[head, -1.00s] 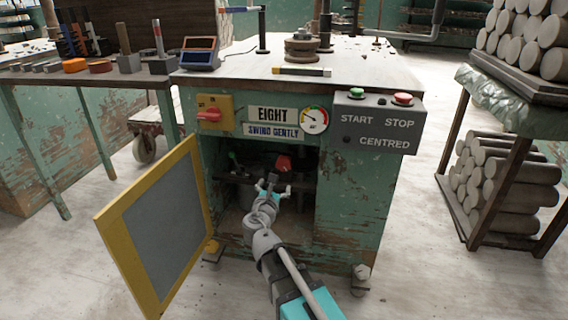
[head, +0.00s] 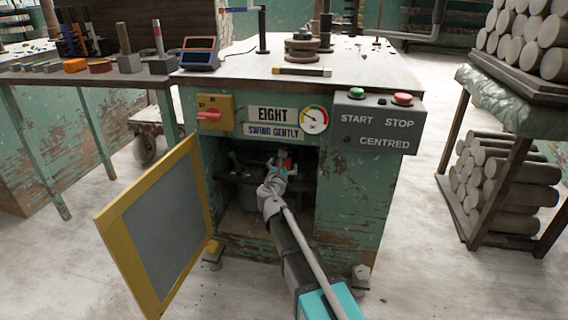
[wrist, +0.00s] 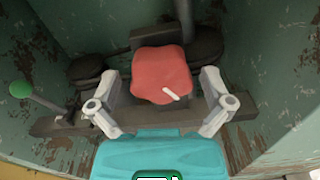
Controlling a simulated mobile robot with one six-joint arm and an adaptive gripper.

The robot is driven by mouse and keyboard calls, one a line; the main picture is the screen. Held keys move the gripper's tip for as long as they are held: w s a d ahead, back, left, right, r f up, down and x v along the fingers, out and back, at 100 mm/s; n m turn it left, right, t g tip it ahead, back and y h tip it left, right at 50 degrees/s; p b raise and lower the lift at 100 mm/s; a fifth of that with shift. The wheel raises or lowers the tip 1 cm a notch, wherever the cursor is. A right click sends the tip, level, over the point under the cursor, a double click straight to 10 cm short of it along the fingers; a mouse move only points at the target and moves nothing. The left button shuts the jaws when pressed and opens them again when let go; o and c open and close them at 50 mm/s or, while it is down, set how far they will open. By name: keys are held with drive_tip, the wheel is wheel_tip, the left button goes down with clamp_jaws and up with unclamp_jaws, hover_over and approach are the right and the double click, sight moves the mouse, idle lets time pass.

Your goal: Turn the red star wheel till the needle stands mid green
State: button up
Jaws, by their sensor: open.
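The red star wheel (wrist: 160,75) sits inside the cabinet, with a white mark on its lower right face. In the head view the wheel (head: 287,163) is partly hidden behind my gripper. My gripper (wrist: 165,112) is open, its two fingers to the left and right of the wheel's lower part, with a gap on each side. In the head view my gripper (head: 280,163) reaches in through the cabinet opening. The round gauge (head: 314,119) on the cabinet front has a coloured rim. Its dark needle points to the upper left; its exact zone is too small to tell.
A yellow-framed door (head: 155,225) stands open at the left of the opening. A green-knobbed lever (wrist: 36,97) is inside, left of the wheel. The cabinet walls (wrist: 270,50) are close on both sides. A control box (head: 378,122) is at the upper right.

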drive_tip(key=shift+w+d, duration=0.1)
drive_tip(key=shift+w, duration=0.5)
drive_tip(key=c, duration=1)
